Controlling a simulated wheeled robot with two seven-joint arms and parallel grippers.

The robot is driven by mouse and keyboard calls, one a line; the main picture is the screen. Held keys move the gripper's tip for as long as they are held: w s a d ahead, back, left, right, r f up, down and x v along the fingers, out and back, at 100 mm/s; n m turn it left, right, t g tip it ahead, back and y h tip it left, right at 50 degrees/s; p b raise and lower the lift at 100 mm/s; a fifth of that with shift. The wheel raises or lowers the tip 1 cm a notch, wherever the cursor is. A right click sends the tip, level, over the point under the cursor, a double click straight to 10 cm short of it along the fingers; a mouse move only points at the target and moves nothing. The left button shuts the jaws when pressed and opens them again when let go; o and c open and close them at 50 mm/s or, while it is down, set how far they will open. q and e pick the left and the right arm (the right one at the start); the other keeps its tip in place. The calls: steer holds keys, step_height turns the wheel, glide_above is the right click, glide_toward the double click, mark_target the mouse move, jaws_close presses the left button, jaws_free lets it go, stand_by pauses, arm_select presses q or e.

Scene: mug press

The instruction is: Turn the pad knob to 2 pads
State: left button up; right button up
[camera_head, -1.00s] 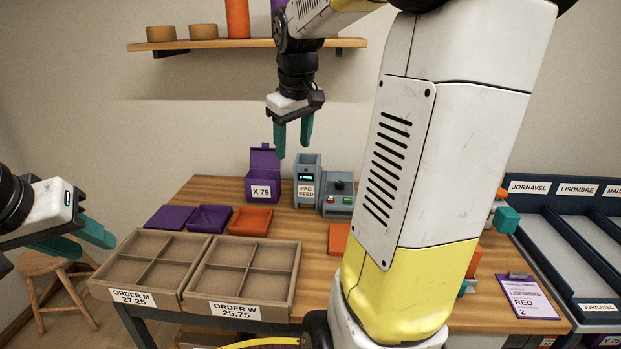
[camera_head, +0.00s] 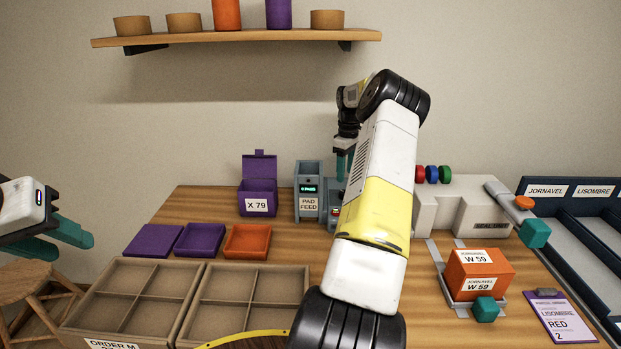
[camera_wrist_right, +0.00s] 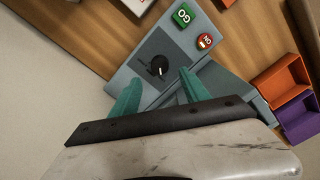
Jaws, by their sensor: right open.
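The pad knob (camera_wrist_right: 159,66) is a small black dial with a light pointer mark on the grey control panel (camera_wrist_right: 127,75), seen in the right wrist view. My right gripper (camera_wrist_right: 157,88) is open, its teal fingers just short of the knob and on either side of it. The knob is hidden behind my right arm in the head view. The pad feed unit (camera_head: 308,190) stands beside it with a lit green display too small to read. My left gripper (camera_head: 75,235) is at the far left, away from the panel, its teal fingers apart.
A green GO button (camera_wrist_right: 183,15) and a red button (camera_wrist_right: 205,41) sit close to the knob. The purple X 79 box (camera_head: 258,198) stands left of the feed unit. An orange box (camera_head: 478,270) and a clipboard (camera_head: 560,318) lie at the right.

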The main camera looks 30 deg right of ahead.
step_height(320, 180, down, 8)
steer(key=shift+r, duration=0.15)
stand_by(0.3)
jaws_close()
